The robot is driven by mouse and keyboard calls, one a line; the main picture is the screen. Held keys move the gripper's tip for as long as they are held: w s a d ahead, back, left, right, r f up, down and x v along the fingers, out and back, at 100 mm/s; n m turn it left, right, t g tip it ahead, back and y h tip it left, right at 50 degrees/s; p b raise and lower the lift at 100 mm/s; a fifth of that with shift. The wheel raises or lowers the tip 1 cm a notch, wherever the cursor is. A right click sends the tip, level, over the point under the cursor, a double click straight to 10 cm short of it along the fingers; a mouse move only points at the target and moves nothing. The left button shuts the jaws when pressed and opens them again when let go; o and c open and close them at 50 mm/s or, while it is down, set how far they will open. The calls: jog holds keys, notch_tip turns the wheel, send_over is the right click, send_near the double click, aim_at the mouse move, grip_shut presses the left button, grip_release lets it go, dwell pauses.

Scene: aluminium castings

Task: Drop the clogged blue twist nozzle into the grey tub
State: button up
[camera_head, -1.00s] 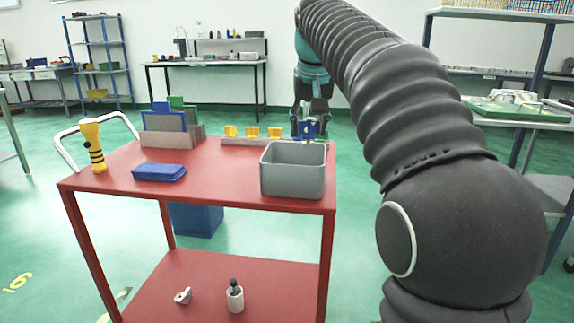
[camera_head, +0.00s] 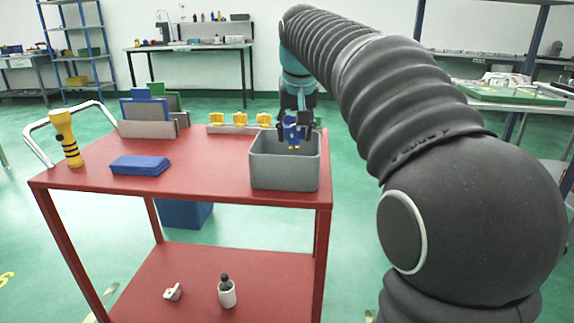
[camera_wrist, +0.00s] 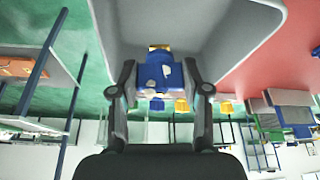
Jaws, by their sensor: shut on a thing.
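The blue twist nozzle (camera_head: 291,133) has a yellow tip pointing down. My gripper (camera_head: 293,127) is shut on it and holds it upright at the back part of the grey tub (camera_head: 283,176). In the wrist view the nozzle (camera_wrist: 158,76) sits between both fingers of my gripper (camera_wrist: 160,70), with a pale mark on its side. The tub (camera_wrist: 225,45) fills the top of that view around the nozzle's tip. The tub stands at the red cart's right end. Its floor is hidden in the head view.
The red cart (camera_head: 210,178) also carries a rack with several yellow nozzles (camera_head: 240,119), a blue block (camera_head: 139,165), a yellow-black torch (camera_head: 66,138) and upright panels (camera_head: 146,112).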

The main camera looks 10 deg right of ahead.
jog(key=shift+f, duration=0.1)
jog(key=o, duration=1.2)
jog(key=v, duration=1.2)
jog(key=shift+s, duration=0.1)
jog(key=shift+n+t, duration=0.6)
jog(key=s+f, duration=0.8)
jog(key=f, duration=0.2)
jog(key=s+f, duration=0.9)
jog(key=f, duration=0.1)
jog(key=s+f, duration=0.8)
jog(key=f, duration=0.2)
jog(key=shift+s+d+f, duration=0.25)
jog(key=shift+f, duration=0.15)
